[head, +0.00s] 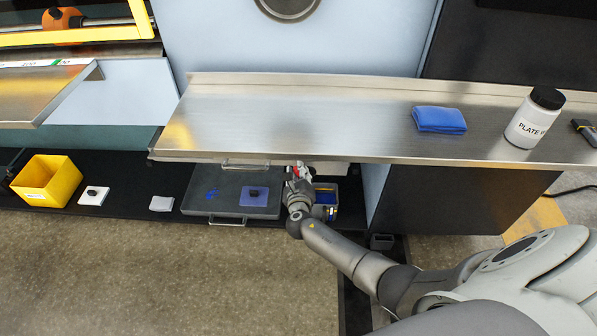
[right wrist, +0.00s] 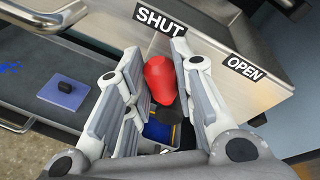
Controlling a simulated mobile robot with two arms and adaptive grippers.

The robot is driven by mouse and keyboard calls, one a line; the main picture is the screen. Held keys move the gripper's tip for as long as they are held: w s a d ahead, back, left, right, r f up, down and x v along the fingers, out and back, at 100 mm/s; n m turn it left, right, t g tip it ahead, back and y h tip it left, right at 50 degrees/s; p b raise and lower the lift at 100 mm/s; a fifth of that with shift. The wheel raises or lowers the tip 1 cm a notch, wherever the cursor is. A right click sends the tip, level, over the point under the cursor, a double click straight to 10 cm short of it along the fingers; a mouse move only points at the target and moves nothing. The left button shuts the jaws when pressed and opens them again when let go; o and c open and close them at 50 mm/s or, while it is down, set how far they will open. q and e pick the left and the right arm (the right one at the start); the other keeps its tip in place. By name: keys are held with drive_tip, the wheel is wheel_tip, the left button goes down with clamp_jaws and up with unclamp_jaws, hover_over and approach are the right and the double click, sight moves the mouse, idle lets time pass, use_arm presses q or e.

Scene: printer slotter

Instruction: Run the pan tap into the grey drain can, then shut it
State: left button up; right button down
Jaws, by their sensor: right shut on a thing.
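My right gripper (head: 298,174) is under the front edge of the steel shelf. In the right wrist view its fingers (right wrist: 160,92) are closed around the red tap handle (right wrist: 160,80); a bit of red (head: 304,169) also shows in the head view. The handle lies below and between the labels SHUT (right wrist: 160,18) and OPEN (right wrist: 243,67); its exact angle is hard to tell. The grey drain can (head: 335,187) stands just right of the gripper, with blue inside it. The fingers partly hide the can, and the tap's spout is hidden. My left gripper is out of view.
A dark tray (head: 190,202) with a blue pad and black knob sits left of my gripper. A yellow bin (head: 45,182) stands further left. On the steel shelf (head: 300,110) are a blue cloth (head: 438,119) and a white bottle (head: 530,122). The floor in front is clear.

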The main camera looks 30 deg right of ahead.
drive_tip(key=c, duration=1.2)
unclamp_jaws()
drive_tip(key=v, duration=1.2)
